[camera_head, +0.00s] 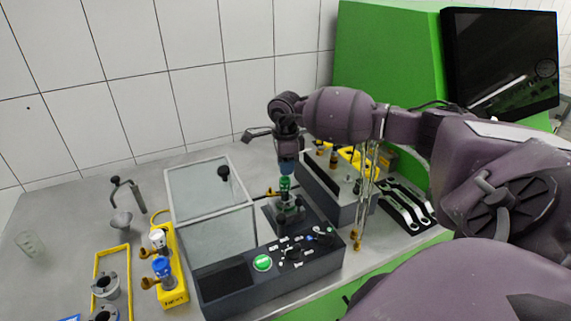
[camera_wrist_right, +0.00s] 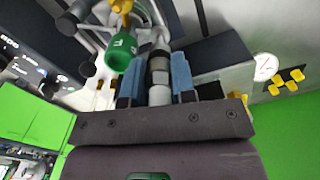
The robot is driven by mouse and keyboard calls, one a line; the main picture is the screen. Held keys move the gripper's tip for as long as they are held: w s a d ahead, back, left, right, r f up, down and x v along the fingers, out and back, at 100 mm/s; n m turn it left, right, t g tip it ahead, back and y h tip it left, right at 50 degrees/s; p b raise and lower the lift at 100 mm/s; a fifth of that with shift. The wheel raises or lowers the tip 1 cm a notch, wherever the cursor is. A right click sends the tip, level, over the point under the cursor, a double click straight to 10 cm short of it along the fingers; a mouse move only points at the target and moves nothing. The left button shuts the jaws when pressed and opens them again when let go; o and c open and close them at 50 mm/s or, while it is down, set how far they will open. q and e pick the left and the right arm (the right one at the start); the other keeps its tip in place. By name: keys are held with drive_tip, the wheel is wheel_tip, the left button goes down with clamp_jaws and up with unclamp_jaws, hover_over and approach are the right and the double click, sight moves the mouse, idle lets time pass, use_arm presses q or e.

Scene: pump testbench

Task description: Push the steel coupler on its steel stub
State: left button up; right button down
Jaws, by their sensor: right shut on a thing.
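My right gripper (camera_head: 287,168) points down over the pump fixture (camera_head: 289,213) in the middle of the testbench. In the right wrist view its blue fingers (camera_wrist_right: 157,82) are shut on a grey cylindrical coupler with dark bands, the steel coupler (camera_wrist_right: 159,68). A green coupler marked F (camera_wrist_right: 121,51) is just left of the held one; it also shows below the gripper in the head view (camera_head: 285,184). The steel stub is not clearly visible beyond the coupler, so I cannot tell whether they touch. My left gripper is not in view.
A clear-walled box (camera_head: 211,205) stands left of the fixture. A control panel with a green button (camera_head: 263,263) lies in front. A yellow rack (camera_head: 171,290) carries white and blue couplers.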

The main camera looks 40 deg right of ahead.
drive_tip(key=shift+f+b, duration=0.85)
drive_tip(key=shift+f, duration=0.25)
idle(0.3)
drive_tip(key=shift+s+f, duration=0.15)
drive_tip(key=shift+f, duration=0.05)
idle(0.6)
